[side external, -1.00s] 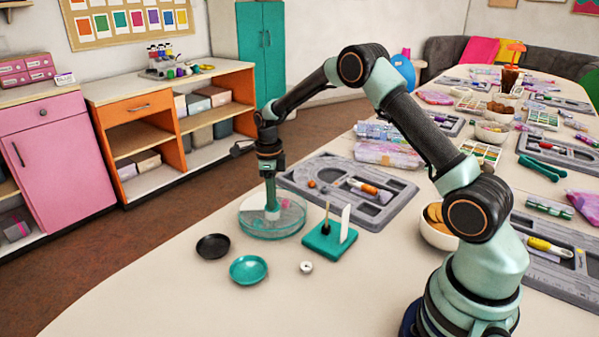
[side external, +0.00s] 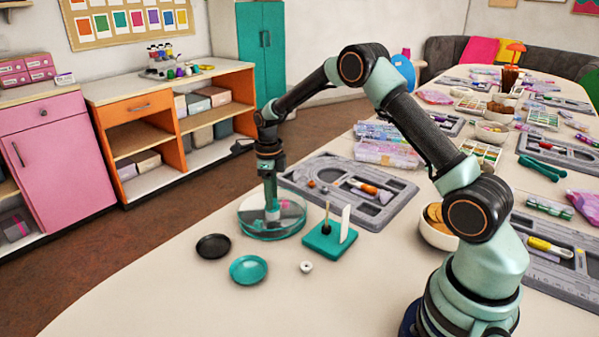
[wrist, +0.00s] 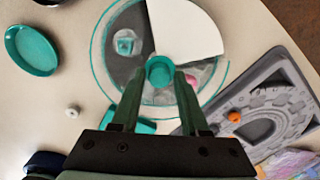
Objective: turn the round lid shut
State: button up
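The round lid (wrist: 126,75) lies on a clear, teal-rimmed round box (side external: 272,234). In the wrist view a plain white wedge (wrist: 186,30) shows from its middle to the far edge; I cannot tell whether it is an opening or part of the lid. A teal round knob (wrist: 160,70) stands at the lid's centre. My gripper (wrist: 160,74) points down over it, with one finger on each side of the knob and a narrow gap showing on both sides. It also shows in the side view (side external: 271,208), where the fingertips are hard to make out.
A black dish (side external: 213,246), a teal dish (side external: 249,269) and a small white bead (side external: 306,267) lie in front of the box. A teal stand (side external: 330,240) with upright pieces stands close on its right. A grey bead board (side external: 345,210) lies behind.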

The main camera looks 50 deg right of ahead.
jog(key=shift+o, duration=0.6)
notch_tip(320, 180, up, 12)
jog(key=shift+r, duration=0.1)
dwell(0.4)
